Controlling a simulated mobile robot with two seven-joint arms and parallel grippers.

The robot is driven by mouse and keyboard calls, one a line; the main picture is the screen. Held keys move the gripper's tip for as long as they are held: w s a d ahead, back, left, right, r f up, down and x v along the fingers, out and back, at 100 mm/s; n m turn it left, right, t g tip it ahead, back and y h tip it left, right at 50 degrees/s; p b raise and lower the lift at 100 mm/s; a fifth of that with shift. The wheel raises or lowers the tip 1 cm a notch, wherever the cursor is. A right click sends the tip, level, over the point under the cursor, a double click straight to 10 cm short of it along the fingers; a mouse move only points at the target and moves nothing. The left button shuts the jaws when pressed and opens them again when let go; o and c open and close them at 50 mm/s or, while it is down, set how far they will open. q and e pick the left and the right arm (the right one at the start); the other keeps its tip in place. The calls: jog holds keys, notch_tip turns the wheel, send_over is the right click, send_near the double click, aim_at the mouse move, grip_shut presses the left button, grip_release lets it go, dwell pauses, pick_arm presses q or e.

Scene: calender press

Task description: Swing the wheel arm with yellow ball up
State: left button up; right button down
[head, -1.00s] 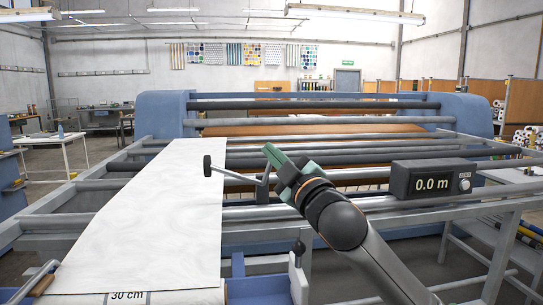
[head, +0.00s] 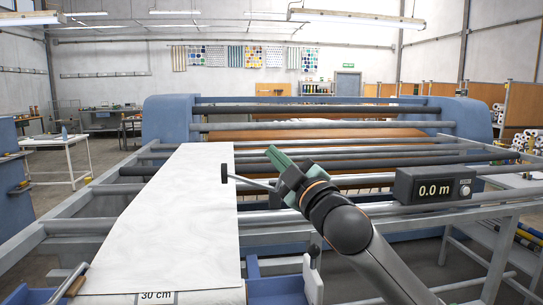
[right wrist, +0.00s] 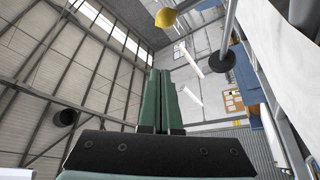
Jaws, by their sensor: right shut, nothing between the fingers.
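A black disc (head: 224,173) on a thin grey rod shows in the head view, left of my right gripper; the rod runs behind the gripper. In the right wrist view a black disc (right wrist: 222,62) sits at the end of a grey rod, and a yellow ball (right wrist: 166,18) shows near the top edge. I cannot tell how the ball is joined to the rod, and it is not seen in the head view. My right gripper (head: 277,160) has green fingers, shut and empty; they also show in the right wrist view (right wrist: 161,100). My left gripper is not in view.
A white sheet (head: 175,220) lies over the grey frame at left. Several horizontal rollers (head: 330,137) span the blue press. A black counter box reading 0.0 m (head: 433,186) stands at right. A white lever plate (head: 313,280) is at the front.

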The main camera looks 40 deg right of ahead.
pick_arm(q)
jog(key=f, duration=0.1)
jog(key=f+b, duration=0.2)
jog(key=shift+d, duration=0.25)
pick_arm(e)
jog(key=d+v, duration=0.1)
jog(key=v, duration=0.6)
jog(key=shift+s+a+f, duration=0.2)
jog(key=shift+s, duration=0.1)
